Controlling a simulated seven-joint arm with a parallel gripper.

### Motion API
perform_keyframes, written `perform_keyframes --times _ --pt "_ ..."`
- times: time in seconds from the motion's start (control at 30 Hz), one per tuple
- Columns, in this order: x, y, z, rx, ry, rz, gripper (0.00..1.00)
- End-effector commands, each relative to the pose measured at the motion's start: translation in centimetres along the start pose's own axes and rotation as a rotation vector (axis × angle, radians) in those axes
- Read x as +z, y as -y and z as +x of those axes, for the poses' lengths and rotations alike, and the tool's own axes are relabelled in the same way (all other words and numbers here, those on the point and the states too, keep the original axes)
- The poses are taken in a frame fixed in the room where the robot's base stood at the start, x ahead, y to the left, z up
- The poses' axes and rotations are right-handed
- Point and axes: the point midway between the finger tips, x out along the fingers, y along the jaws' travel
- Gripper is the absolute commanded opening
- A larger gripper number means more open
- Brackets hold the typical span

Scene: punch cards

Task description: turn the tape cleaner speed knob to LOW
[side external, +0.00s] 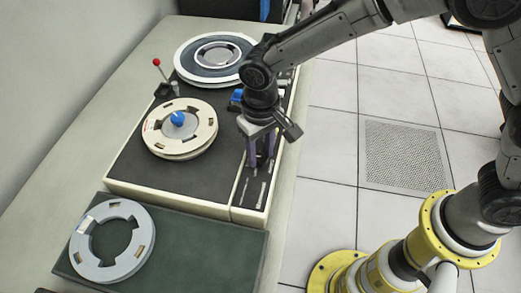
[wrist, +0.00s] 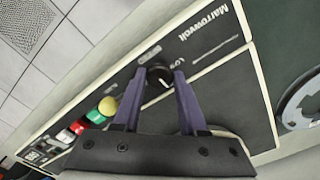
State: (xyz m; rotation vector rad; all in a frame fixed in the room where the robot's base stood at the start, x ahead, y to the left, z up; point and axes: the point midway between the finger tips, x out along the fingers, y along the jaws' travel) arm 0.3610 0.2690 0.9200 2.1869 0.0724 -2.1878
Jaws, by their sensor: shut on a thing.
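The tape cleaner (side external: 200,190) is a dark-topped machine with a cream edge on the bench. Its black speed knob (wrist: 160,76), with a white pointer line, shows in the wrist view between my fingertips, beside small white lettering partly readable as "LOW". My gripper (wrist: 160,82) points down at the right-hand control strip, with its purple fingers on either side of the knob, shut on it. In the side view my gripper (side external: 261,165) is over the same strip and hides the knob. The exact setting of the pointer is hard to tell.
Yellow, green, red and white buttons (wrist: 107,106) lie along the strip near the knob. A cream reel (side external: 155,140) and a larger reel (side external: 190,62) sit on the machine, near a red-tipped lever (side external: 156,62). A grey reel (side external: 77,245) lies on a green mat (side external: 200,255).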

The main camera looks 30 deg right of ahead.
Motion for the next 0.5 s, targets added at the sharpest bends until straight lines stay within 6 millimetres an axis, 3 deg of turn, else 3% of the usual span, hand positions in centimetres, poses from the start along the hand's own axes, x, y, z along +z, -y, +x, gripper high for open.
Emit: perform_keyframes --times 0.5 --pt "-0.05 0.02 -0.18 -0.001 -0.002 -0.47 0.0"
